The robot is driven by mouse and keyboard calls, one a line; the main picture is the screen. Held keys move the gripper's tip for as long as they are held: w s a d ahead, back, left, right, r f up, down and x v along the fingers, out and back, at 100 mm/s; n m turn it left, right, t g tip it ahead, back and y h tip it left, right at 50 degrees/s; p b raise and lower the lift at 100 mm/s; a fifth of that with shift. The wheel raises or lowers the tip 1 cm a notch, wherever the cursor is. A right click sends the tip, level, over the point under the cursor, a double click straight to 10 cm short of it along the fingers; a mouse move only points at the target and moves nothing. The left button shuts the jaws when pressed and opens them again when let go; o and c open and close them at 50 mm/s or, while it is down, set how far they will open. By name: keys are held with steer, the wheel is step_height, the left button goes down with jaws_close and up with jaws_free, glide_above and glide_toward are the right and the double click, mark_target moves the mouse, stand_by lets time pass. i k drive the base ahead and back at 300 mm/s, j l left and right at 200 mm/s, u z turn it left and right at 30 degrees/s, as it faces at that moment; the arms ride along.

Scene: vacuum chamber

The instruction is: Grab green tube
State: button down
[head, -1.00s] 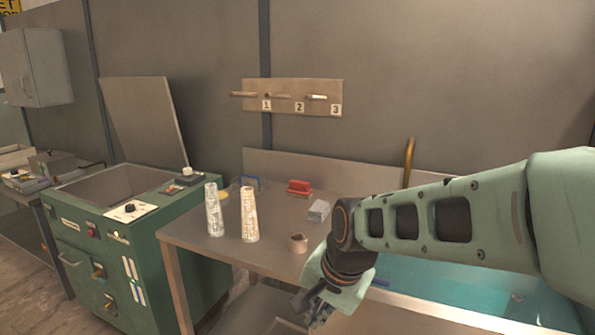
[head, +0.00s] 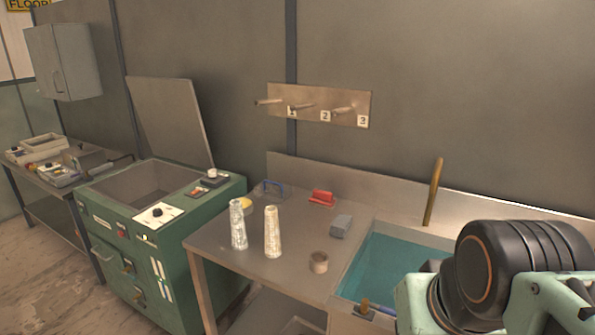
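Two tall, tapered tubes stand upright on the metal table. The left tube (head: 238,224) is pale whitish-grey, and the right tube (head: 272,232) is a warmer cream white. No plainly green tube shows; whether either has a green tint I cannot tell. My arm shows at the lower right, in front of the sink, well to the right of both tubes. My gripper is out of the picture, so its fingers do not show.
The metal table (head: 222,238) also bears a brown ring-shaped roll (head: 318,262), a grey block (head: 341,226), a red-handled item (head: 321,198) and a blue-handled item (head: 272,188). A water-filled sink (head: 390,262) adjoins it on the right. A green machine (head: 150,240) with its lid raised stands left. A numbered peg board (head: 345,106) hangs above.

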mark_target(239, 234)
steer(key=i+j, duration=0.1)
steer(key=j, duration=0.35)
steer(key=i+j+z, duration=0.1)
steer(key=j, duration=0.35)
steer(key=i+j, duration=0.1)
steer(key=j, duration=0.35)
steer(key=i+j+z, duration=0.15)
steer(key=j, duration=0.3)
steer(key=k+z, duration=0.3)
steer(key=i+j+u, duration=0.15)
steer(key=j, duration=0.2)
steer(key=i+j+u, duration=0.15)
steer(key=i+j, duration=0.1)
steer(key=j, duration=0.05)
